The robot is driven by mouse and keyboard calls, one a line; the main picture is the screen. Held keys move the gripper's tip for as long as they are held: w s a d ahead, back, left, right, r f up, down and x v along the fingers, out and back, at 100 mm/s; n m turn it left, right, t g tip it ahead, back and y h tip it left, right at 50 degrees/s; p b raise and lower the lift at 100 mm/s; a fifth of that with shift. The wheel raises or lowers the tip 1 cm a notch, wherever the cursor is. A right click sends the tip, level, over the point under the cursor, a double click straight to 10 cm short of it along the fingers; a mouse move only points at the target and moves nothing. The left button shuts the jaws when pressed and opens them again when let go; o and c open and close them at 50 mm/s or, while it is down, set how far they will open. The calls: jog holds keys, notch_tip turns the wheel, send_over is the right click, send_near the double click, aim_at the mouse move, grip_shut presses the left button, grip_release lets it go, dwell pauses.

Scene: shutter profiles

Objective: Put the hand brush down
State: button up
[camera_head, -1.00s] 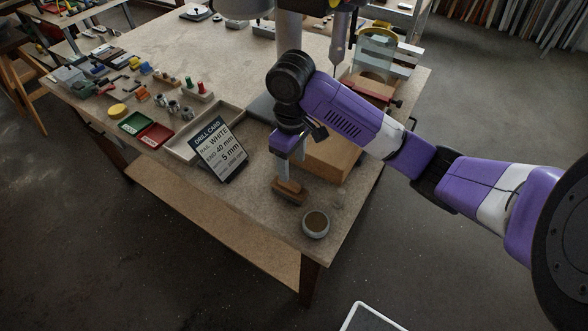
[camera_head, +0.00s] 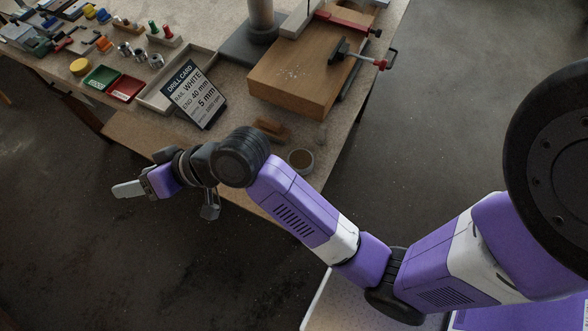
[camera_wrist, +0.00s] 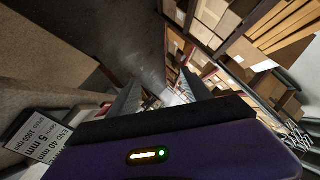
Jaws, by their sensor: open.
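The hand brush (camera_head: 271,129) lies on the bench top near its front edge, between the drill card and a small round bowl. Its wooden body shows just behind my arm in the head view. My gripper (camera_head: 128,190) is out past the front edge of the bench, to the left of the brush and clear of it. Its jaws (camera_wrist: 158,95) are open with nothing between them in the wrist view. The brush does not show in the wrist view.
The drill card (camera_head: 194,94) stands by a shallow tray (camera_head: 158,101). A round bowl (camera_head: 300,160) sits at the bench corner. A wooden block (camera_head: 300,85) with a red-handled clamp (camera_head: 368,60) lies behind. Open floor is in front.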

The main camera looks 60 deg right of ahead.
jog(key=s+d+f+m+t+h, duration=0.1)
jog(key=s+f+m+h, duration=0.1)
jog(key=s, duration=0.7)
jog(key=s+d+f+m+t+h, duration=0.1)
jog(key=s+f+h, duration=0.2)
jog(key=s, duration=0.7)
jog(key=s+d+r+n, duration=0.2)
jog(key=s+d+r, duration=0.1)
jog(key=s, duration=0.5)
jog(key=s+d+r+n+t, duration=0.1)
jog(key=s+d+r+n, duration=0.2)
jog(key=s, duration=0.4)
jog(key=d+r, duration=0.1)
jog(key=d, duration=0.1)
jog(key=shift+s+d+n+h, duration=0.3)
jog(key=shift+s+d+h, duration=0.05)
jog(key=shift+d+h, duration=0.05)
jog(key=shift+o, duration=0.4)
notch_tip(320, 180, down, 7)
jog(key=b, duration=0.6)
jog(key=shift+b, duration=0.4)
jog(key=shift+r, duration=0.3)
